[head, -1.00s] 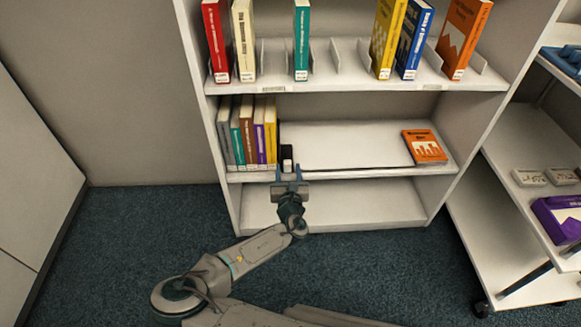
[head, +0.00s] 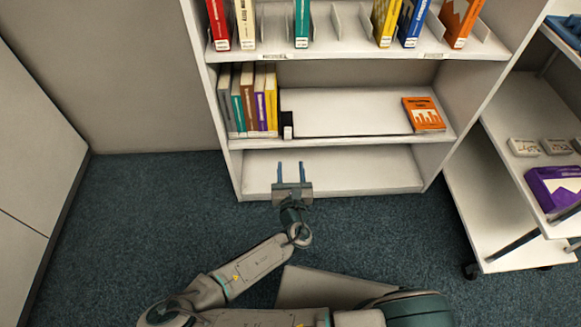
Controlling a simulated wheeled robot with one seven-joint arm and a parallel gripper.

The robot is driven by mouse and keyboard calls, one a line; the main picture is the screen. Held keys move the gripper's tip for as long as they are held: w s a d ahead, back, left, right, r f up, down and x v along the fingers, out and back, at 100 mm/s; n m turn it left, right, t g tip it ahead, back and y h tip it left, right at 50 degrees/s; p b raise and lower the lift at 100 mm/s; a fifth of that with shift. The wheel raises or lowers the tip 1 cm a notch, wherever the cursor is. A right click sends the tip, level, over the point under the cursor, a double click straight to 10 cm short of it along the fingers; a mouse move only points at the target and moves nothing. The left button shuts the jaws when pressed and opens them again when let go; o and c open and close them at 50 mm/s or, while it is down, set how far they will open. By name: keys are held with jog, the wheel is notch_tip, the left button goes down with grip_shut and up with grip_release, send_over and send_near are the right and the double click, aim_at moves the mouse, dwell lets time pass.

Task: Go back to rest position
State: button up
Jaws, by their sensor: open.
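My gripper (head: 290,173) is open and empty, its two blue fingers pointing up in the head view. It shows in front of the bookcase's bottom shelf (head: 345,172), apart from the books. A row of upright books (head: 248,105) stands at the left of the middle shelf. A small black and white block (head: 287,125), perhaps a bookend, stands at the row's right end. An orange book (head: 423,114) lies flat at the right of the same shelf.
Several upright books, among them a teal one (head: 302,22), stand between dividers on the upper shelf (head: 345,47). At right is a cart (head: 505,187) with a purple box (head: 556,187) and small white items. A grey panel (head: 35,140) is at left. Carpet (head: 150,220) is clear between.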

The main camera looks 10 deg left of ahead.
jog(key=d+r+m+g+h+p, duration=0.2)
jog(key=d+m+g+h+p, duration=0.2)
jog(key=d+m+h+p, duration=0.45)
jog(key=s+d+r+m+g+y+p, duration=0.2)
jog(key=r+m+g+p, duration=0.25)
jog(key=r+m, duration=0.55)
jog(key=s+d+r+m+g+y+p, duration=0.1)
jog(key=s+d+r+m+g+p, duration=0.15)
jog(key=r+m+p, duration=0.7)
jog(key=s+d+r+m+g+y+p, duration=0.1)
jog(key=d+r+m+g+y, duration=0.2)
jog(key=r, duration=1.2)
jog(key=s+d+r+m+p, duration=0.2)
jog(key=s+d+r, duration=0.1)
jog(key=r, duration=0.4)
jog(key=s+d+r+m+h+p, duration=0.1)
jog(key=s+d+r+m+p, duration=0.2)
jog(key=r, duration=0.5)
jog(key=s+d+r+m+h+p, duration=0.1)
jog(key=s+d+r+m+p, duration=0.2)
jog(key=r, duration=0.5)
jog(key=shift+s+d+g, duration=0.3)
jog(key=shift+s+d, duration=0.4)
jog(key=shift+d, duration=0.5)
jog(key=shift+h, duration=0.25)
